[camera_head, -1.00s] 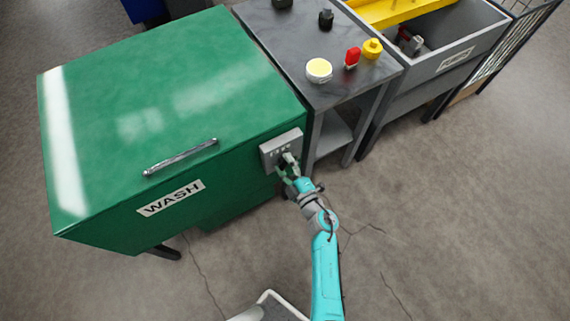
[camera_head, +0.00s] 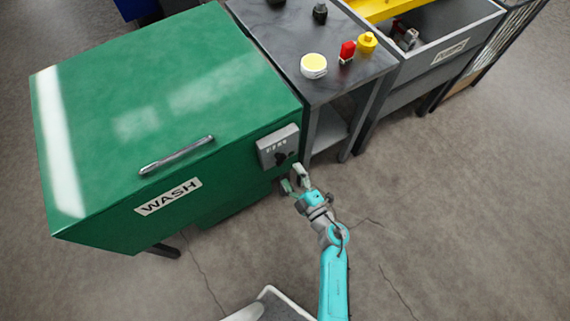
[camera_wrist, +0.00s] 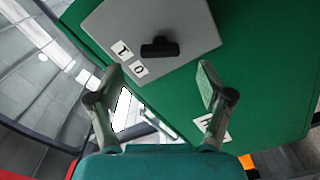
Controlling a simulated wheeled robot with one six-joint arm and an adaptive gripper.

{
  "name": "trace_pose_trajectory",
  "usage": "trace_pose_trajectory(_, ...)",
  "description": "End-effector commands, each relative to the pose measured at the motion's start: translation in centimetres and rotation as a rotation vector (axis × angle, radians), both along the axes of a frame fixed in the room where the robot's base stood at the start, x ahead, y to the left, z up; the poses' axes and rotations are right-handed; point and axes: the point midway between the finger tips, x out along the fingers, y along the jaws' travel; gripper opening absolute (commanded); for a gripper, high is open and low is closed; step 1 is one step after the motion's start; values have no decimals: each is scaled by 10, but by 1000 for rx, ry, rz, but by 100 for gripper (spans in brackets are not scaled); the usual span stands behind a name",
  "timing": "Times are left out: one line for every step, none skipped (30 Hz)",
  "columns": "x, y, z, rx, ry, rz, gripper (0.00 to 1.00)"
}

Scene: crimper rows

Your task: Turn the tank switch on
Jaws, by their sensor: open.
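The tank is a green box (camera_head: 110,120) with a WASH label and a bar handle. Its grey switch box (camera_head: 278,140) is on the right end of its front. A black knob (camera_head: 283,158) is on the switch box. In the wrist view the knob (camera_wrist: 160,47) is a short bar on the grey plate (camera_wrist: 185,20). Labels 1 (camera_wrist: 122,50) and 0 (camera_wrist: 138,69) lie left and lower left of it. The bar's long axis lines up roughly with the 1. My gripper (camera_head: 293,178) is open and empty, just in front of and below the knob, apart from it.
A dark bench (camera_head: 345,80) right of the tank holds a white jar with a yellow top (camera_head: 313,66), a red item (camera_head: 347,51) and a yellow item (camera_head: 367,42). A grey bin (camera_head: 450,45) stands further right. The floor (camera_head: 450,200) in front is clear.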

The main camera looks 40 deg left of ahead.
Motion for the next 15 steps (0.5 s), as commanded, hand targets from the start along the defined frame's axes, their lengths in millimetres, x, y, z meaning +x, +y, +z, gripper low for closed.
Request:
trace_pose_trajectory(-4, -10, 0, 0, 0, -2, 79)
trace_pose_trajectory(-6, -16, -1, -2, 1, -3, 79)
trace_pose_trajectory(-8, -22, 0, -1, -1, -3, 79)
trace_pose_trajectory(-11, -26, 0, -1, -1, -2, 79)
trace_pose_trajectory(-12, -31, 0, -1, 0, -3, 79)
trace_pose_trajectory(-14, -36, 0, -1, 0, -3, 79)
trace_pose_trajectory(-16, -39, 0, 0, 0, -2, 79)
trace_pose_trajectory(-17, -42, 0, 0, 0, -1, 79)
trace_pose_trajectory(-18, -45, 0, -1, 0, -2, 79)
trace_pose_trajectory(-19, -47, 0, -1, 0, -2, 79)
trace_pose_trajectory(-20, -49, 0, 0, 0, -1, 79)
trace_pose_trajectory(-21, -50, 0, 0, 0, 0, 79)
trace_pose_trajectory(-21, -51, 0, 0, 0, 0, 79)
trace_pose_trajectory(-22, -52, 0, 0, 0, 0, 79)
trace_pose_trajectory(-22, -52, 0, 0, 0, 1, 79)
